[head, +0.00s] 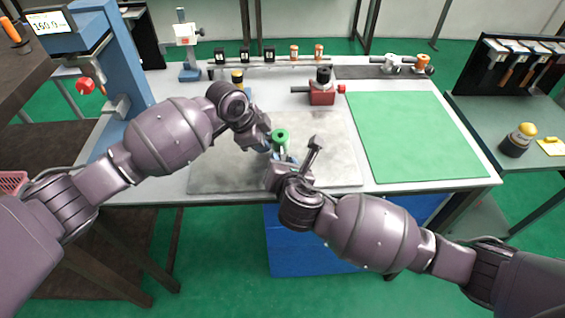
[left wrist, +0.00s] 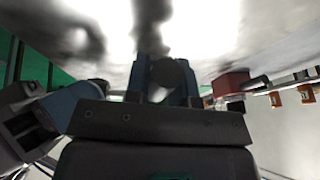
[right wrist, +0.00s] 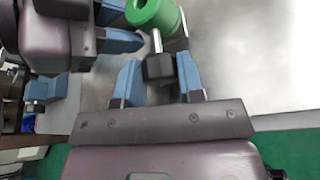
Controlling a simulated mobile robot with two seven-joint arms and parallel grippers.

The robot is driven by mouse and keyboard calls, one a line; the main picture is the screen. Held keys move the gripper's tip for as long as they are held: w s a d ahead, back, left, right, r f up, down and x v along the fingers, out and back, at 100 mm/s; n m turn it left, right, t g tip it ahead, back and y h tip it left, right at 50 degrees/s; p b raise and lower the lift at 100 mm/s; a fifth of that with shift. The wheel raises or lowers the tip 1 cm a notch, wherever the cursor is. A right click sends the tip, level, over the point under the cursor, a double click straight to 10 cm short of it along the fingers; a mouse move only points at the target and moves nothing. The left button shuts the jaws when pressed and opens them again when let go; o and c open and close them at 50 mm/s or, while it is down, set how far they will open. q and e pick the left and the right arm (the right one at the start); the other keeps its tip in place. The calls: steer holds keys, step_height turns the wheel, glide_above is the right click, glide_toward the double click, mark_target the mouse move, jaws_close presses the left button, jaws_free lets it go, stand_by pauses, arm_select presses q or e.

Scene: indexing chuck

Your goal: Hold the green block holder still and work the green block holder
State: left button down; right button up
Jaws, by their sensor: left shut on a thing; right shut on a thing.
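The green block holder (head: 281,136) stands on the grey mat between my two grippers, its round green top with a dark hole facing up. In the right wrist view its green body (right wrist: 152,12) has a metal rod ending in a black knob (right wrist: 160,68). My right gripper (right wrist: 159,80) is shut on this knob, a blue finger on each side. My left gripper (head: 268,142) is at the holder's left side. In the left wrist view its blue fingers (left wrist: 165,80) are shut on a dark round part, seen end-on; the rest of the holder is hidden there.
A red block holder (head: 322,97) stands behind on the bench. A green mat (head: 415,135) lies at the right, bare. A blue press-like stand (head: 120,60) is at the left. A dark lever-like piece (head: 314,148) sticks up beside my right gripper. Small parts line the back rail.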

steer(key=shift+d+f+m+y, duration=0.1)
steer(key=shift+m+y, duration=0.6)
steer(key=shift+y, duration=0.1)
steer(key=o, duration=0.9)
steer(key=shift+o, duration=0.2)
